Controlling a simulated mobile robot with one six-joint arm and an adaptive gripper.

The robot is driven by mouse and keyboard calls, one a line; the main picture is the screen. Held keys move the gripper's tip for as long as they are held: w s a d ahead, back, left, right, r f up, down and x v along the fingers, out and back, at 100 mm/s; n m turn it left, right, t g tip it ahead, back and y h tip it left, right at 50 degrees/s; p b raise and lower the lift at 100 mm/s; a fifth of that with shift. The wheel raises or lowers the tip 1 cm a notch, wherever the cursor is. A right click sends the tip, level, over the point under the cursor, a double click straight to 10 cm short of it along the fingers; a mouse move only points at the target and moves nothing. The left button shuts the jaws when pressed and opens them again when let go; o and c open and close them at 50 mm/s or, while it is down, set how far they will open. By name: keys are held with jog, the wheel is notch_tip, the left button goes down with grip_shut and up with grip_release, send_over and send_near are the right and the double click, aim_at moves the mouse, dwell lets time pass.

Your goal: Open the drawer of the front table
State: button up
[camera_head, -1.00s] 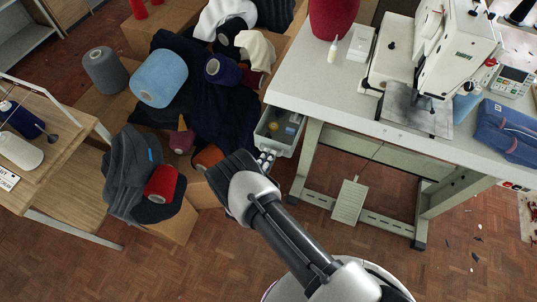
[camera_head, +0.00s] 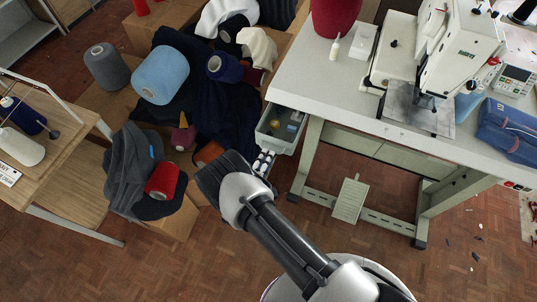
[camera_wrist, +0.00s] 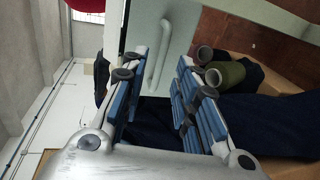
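The front table (camera_head: 300,82) is pale grey and carries a sewing machine. Its drawer (camera_head: 270,138) stands partly out at the table's left end, with its open top and small contents visible in the head view. In the wrist view I face the pale drawer front (camera_wrist: 180,38) with its white bar handle (camera_wrist: 162,55). My gripper (camera_wrist: 158,75) is open, with blue-padded fingers on either side of the handle in the picture. I see no finger closed on the handle, and contact cannot be told. In the head view my gripper (camera_head: 264,162) is just below the drawer's front.
Boxes with dark cloth (camera_head: 235,110) and thread cones, including a light blue cone (camera_head: 160,75), crowd the left of the drawer. A wooden table (camera_head: 75,170) stands at far left. A pedal (camera_head: 350,200) hangs under the front table. The floor at lower left is clear.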

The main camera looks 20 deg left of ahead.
jog(key=v, duration=0.9)
jog(key=shift+r, duration=0.1)
jog(key=w+d+r+m+g+h, duration=0.2)
jog(key=w+d+r+m+h, duration=0.3)
jog(key=r, duration=0.5)
jog(key=w+d+r+m+g+h, duration=0.2)
jog(key=w+d+r+g+h, duration=0.15)
jog(key=d+r, duration=0.5)
jog(key=s+d+r+m+g, duration=0.3)
jog(key=d+r+m+g, duration=0.25)
jog(key=d+r, duration=0.75)
jog(key=s+d+r+m+y, duration=0.2)
jog(key=s+r, duration=0.4)
jog(key=s, duration=0.3)
jog(key=s+d+r+m+y, duration=0.3)
jog(key=s+d+r+y, duration=0.1)
jog(key=s+r+y, duration=0.3)
jog(key=shift+s+d+r, duration=0.2)
jog(key=shift+s+r, duration=0.1)
jog(key=shift+s, duration=0.8)
